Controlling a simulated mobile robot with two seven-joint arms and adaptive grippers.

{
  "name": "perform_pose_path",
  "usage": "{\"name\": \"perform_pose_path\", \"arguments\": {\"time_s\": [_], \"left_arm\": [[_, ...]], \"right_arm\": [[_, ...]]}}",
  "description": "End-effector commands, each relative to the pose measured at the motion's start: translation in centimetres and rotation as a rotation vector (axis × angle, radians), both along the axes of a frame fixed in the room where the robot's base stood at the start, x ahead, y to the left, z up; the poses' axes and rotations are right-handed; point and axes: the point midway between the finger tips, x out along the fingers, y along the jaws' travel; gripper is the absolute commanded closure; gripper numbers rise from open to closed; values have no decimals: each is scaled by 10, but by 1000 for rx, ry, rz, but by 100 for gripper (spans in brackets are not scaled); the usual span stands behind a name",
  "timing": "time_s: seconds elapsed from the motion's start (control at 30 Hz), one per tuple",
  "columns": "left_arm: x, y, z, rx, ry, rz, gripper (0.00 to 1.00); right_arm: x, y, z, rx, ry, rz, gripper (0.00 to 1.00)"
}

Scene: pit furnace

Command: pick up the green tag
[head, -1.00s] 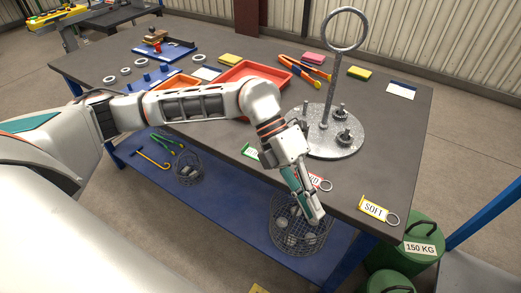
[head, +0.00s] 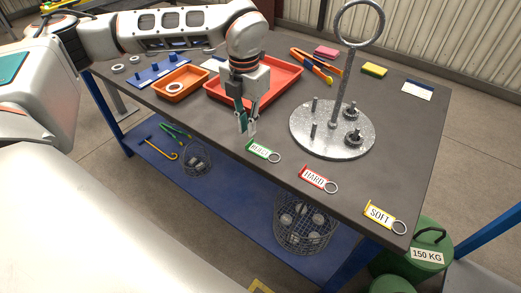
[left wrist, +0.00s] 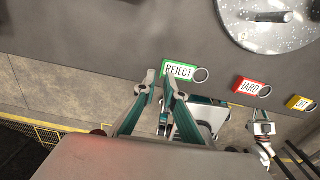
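The green tag (head: 262,151), with a white label and a metal ring, lies flat on the dark table near its front edge. My left gripper (head: 246,131) points down above the table, a little left of the tag. In the left wrist view its fingertips (left wrist: 159,82) are apart with nothing between them; the right one overlaps the tag's left end. A small pale two-pronged part (left wrist: 263,128), possibly my right gripper, shows there; its opening is unclear.
A red HARD tag (head: 318,178) and a yellow SOFT tag (head: 380,214) lie farther right along the edge. A round metal stand (head: 333,140) with pegs and a tall ring is behind them. A red tray (head: 285,93) and an orange bin (head: 181,82) stand behind and left.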

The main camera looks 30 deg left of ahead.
Motion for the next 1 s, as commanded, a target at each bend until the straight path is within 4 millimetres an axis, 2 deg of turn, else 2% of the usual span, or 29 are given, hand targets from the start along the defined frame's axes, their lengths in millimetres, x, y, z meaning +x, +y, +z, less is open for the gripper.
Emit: {"name": "perform_pose_path", "arguments": {"time_s": [0.1,0.3,0.6,0.63,0.67,1.0], "left_arm": [[0,-2,-19,0,5,-2,90],[0,-3,-43,0,3,-1,90],[1,-3,-45,-1,0,-2,90],[1,-3,-45,-1,0,-2,97],[1,-3,-45,-1,0,-2,100],[1,-3,-45,-1,0,-2,100]], "right_arm": [[0,0,-2,-1,0,1,100],[1,-1,-1,-4,-4,0,100],[4,-2,1,-5,-11,0,100],[4,-2,1,-5,-11,0,100],[4,-2,1,-5,-11,0,100],[2,-2,-3,-5,-4,0,100]]}}
